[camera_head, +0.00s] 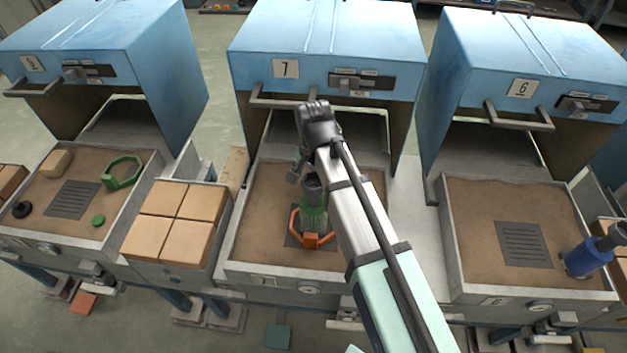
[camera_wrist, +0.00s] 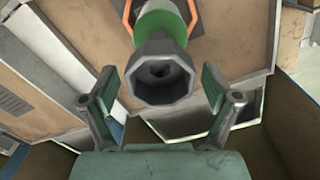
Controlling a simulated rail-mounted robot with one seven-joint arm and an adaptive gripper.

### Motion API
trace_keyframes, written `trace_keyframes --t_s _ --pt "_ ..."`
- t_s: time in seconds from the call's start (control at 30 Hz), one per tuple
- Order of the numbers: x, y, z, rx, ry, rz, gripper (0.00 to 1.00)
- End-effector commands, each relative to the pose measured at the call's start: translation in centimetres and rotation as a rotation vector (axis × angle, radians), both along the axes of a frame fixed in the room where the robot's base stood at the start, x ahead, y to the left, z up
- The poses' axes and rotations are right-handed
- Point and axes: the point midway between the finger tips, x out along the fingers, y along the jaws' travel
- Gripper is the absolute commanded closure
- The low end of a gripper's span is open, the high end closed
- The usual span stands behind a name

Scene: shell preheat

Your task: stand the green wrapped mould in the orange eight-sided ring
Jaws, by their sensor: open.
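The green wrapped mould (camera_head: 314,217) is upright in the orange eight-sided ring (camera_head: 313,244) on the sand bed of the middle station, marked 7. Its grey flared top faces up. In the wrist view the mould (camera_wrist: 163,76) shows its grey octagonal mouth with a dark hole, its green band and part of the orange ring (camera_wrist: 127,18) behind. My gripper (camera_wrist: 160,108) is open, with its fingers apart on either side of the mouth and gaps visible, so it does not hold the mould. In the head view my arm partly hides the ring's right side.
The middle tray (camera_head: 232,240) has low walls, and a blue hood (camera_head: 325,50) with a bar handle stands behind it. The left tray holds a green ring (camera_head: 123,171). The right tray holds a blue mould (camera_head: 590,256). Tan blocks (camera_head: 175,218) lie between the left and middle trays.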

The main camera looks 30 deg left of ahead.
Motion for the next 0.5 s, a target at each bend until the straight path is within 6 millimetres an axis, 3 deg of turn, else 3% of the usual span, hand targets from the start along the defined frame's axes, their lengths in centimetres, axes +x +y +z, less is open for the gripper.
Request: trace_keyframes --t_s 0.27,0.5 --pt "0.1 0.1 2.7 0.002 -0.002 0.000 0.12" --pt "0.1 0.1 7.0 0.003 -0.003 0.000 0.12"
